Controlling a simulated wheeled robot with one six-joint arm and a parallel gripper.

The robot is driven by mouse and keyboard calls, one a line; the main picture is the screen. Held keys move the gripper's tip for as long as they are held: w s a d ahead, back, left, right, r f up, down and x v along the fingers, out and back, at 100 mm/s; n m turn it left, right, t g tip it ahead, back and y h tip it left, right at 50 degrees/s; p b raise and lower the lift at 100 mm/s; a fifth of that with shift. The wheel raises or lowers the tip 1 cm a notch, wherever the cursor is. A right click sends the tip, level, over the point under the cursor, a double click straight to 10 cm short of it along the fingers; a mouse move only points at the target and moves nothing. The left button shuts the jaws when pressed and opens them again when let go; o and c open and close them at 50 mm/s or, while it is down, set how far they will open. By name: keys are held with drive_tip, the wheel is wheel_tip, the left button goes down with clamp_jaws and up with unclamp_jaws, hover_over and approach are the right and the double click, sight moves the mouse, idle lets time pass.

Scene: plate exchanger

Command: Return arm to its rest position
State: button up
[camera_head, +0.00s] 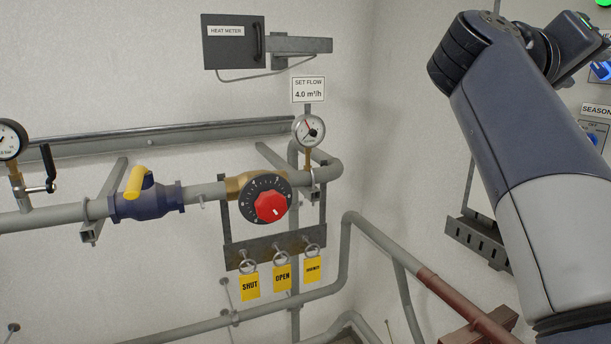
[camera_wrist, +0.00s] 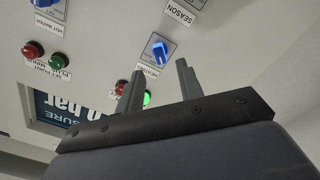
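My arm (camera_head: 540,190) rises along the right side of the head view, with its dark wrist at the top right. My gripper (camera_wrist: 160,66) shows in the wrist view as two grey fingers standing apart in front of a pale control panel (camera_wrist: 100,25). Nothing shows held between them. A blue selector knob (camera_wrist: 159,46) on the panel appears just beyond the fingertips, in the gap; I see no contact. In the head view the gripper fingers cannot be made out.
A blue valve (camera_head: 148,202) with a yellow handle, a red-capped dial (camera_head: 271,207) and a gauge (camera_head: 309,130) sit on the wall pipes. Yellow tags (camera_head: 282,277) hang below. A heat meter box (camera_head: 232,42) is higher up. Panel lamps (camera_wrist: 32,50) are near the gripper.

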sight(599, 70)
drive_tip(key=shift+p+x, duration=0.9)
drive_tip(key=shift+x, duration=2.3)
drive_tip(key=shift+a, duration=0.15)
